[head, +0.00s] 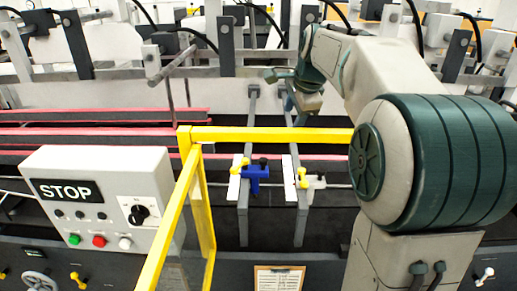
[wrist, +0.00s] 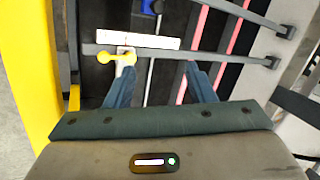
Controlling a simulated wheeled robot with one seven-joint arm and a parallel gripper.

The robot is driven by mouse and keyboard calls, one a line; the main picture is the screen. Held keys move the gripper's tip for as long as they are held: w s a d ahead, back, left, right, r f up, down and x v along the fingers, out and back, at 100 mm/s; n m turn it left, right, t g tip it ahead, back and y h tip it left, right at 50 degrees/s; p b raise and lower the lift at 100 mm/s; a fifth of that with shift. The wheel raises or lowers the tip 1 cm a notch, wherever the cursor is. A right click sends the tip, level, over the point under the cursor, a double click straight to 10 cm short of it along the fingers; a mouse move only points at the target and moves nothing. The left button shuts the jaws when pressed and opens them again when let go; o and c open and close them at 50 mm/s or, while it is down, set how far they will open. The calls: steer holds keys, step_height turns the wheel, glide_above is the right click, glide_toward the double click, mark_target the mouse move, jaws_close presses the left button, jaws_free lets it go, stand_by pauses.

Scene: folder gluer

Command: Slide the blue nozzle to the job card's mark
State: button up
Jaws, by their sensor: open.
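The blue nozzle (head: 256,173) sits on the left of two dark rails, beside a white scale strip (head: 234,180), with a yellow knob at its upper left. In the wrist view part of the blue nozzle (wrist: 151,6) shows at the top edge. A white nozzle (head: 312,182) with a yellow knob sits on the right rail. The job card (head: 279,280) is on a clipboard at the bottom; its writing is too small to read. My gripper (head: 292,88) is open and empty, beyond the nozzles. In the wrist view its fingers (wrist: 160,80) are apart, near the white nozzle's rail.
A yellow guard frame (head: 270,135) runs above and left of the nozzles. A grey control box (head: 100,195) marked STOP stands at left. Red-edged belts (head: 100,131) lie behind. A thin horizontal rod crosses the rails.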

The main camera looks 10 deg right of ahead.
steer(key=w+f+m+g+y, duration=0.2)
steer(key=w+f+m+y, duration=0.1)
steer(key=w+f+m, duration=0.35)
steer(key=m+p, duration=0.2)
steer(key=p, duration=0.1)
glide_toward(263, 159)
steer(key=shift+n+g, duration=0.25)
steer(key=shift+g, duration=0.05)
steer(key=x, duration=0.8)
steer(key=shift+w+f, duration=0.2)
steer(key=shift+w, duration=0.1)
steer(key=shift+s, duration=0.1)
jaws_close()
